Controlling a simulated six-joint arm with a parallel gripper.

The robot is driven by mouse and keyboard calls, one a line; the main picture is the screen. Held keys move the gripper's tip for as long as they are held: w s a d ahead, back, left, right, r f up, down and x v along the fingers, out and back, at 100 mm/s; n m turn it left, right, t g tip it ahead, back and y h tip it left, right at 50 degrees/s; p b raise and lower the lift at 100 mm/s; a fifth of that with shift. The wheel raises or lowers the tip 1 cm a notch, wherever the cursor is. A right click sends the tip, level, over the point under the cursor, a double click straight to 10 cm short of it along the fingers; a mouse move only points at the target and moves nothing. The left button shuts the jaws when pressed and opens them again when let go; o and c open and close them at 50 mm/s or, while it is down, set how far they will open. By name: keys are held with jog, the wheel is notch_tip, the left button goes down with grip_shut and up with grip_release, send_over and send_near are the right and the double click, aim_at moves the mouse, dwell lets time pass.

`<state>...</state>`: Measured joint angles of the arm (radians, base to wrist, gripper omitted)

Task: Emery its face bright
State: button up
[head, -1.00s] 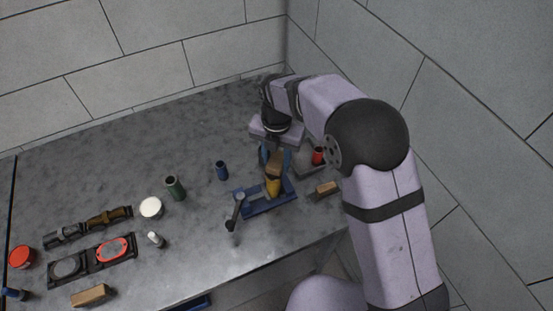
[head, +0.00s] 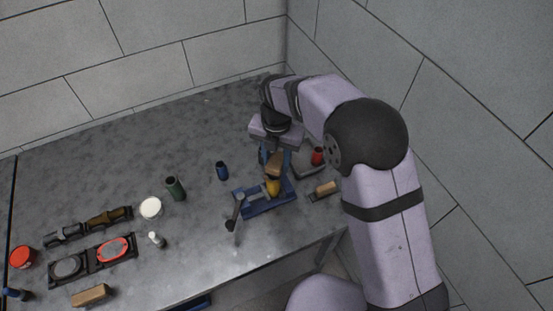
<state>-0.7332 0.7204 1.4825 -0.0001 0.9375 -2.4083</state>
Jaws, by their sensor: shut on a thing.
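A blue vise (head: 266,203) stands near the front right of the bench, its screw handle (head: 235,212) toward the left. A yellow part (head: 272,188) sits upright in the vise. My gripper (head: 275,149) is above and just behind the vise, pointing down. It is shut on a tan-brown block (head: 274,161), directly over the yellow part. The fingertips are mostly hidden by the hand and the block. I cannot tell whether the block touches the yellow part's face.
A red cylinder (head: 317,156) and a wooden block (head: 326,188) lie right of the vise. Blue (head: 222,170) and green (head: 175,188) cylinders, a white-topped tub (head: 151,208) and a small white bottle (head: 156,240) stand left. Trays sit farther left. The bench's back left is clear.

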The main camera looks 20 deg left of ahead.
jog(key=shift+s, duration=0.15)
jog(key=shift+s, duration=2.65)
jog(key=shift+w, duration=0.1)
jog(key=shift+w+p, duration=0.55)
jog(key=shift+w, duration=2.15)
jog(key=shift+s, duration=0.2)
dwell(0.5)
jog(key=shift+s, duration=2.6)
